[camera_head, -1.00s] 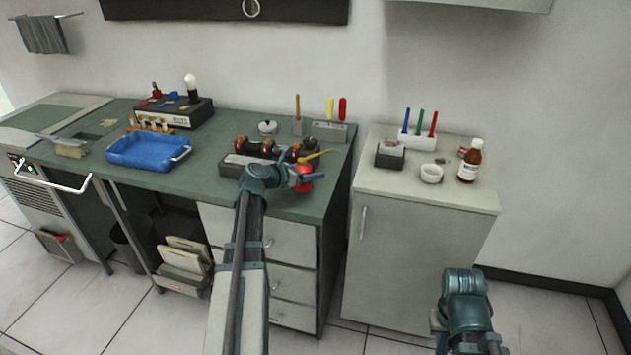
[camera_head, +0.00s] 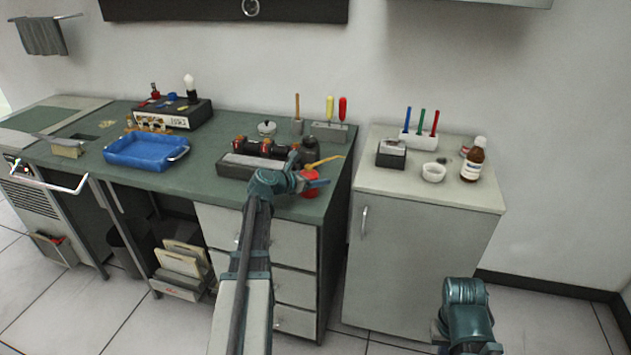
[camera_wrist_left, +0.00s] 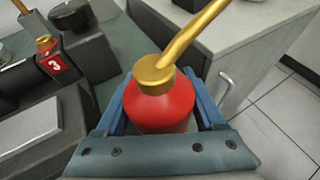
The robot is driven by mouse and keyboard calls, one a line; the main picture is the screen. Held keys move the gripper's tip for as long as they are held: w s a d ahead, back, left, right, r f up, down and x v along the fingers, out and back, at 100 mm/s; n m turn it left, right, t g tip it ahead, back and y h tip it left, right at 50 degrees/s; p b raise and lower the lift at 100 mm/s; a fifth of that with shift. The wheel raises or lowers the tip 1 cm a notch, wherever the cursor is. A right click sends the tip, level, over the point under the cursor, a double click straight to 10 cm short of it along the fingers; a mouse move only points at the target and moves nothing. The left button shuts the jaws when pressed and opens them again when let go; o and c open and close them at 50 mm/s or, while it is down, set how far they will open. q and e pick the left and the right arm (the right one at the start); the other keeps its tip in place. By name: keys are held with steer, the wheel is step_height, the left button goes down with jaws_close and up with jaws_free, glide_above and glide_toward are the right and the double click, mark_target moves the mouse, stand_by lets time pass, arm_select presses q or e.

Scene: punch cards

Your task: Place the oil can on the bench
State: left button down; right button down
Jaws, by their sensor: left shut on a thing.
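The oil can has a red body and a brass cap with a bent brass spout. In the left wrist view the oil can (camera_wrist_left: 160,103) stands between the two blue fingers of my left gripper (camera_wrist_left: 160,105), which are shut on its sides. In the head view the oil can (camera_head: 311,184) is near the right front corner of the green-topped bench (camera_head: 210,187), partly hidden by my left gripper (camera_head: 308,183). I cannot tell whether its base touches the bench top. My right arm shows at the lower right, but its fingers are out of view.
A blue tray (camera_head: 146,151) sits farther left. A pale cabinet (camera_head: 395,260) stands to the right, with a brown bottle (camera_head: 473,164) and a white bowl (camera_head: 433,172).

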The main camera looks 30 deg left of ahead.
arm_select(q)
steer(key=shift+f, duration=0.2)
jaws_free()
steer(key=shift+r, duration=0.1)
steer(key=shift+r, duration=0.25)
steer(key=p+v, duration=0.4)
steer(key=v, duration=0.8)
steer(key=shift+f+p, duration=0.15)
steer(key=shift+p, duration=0.15)
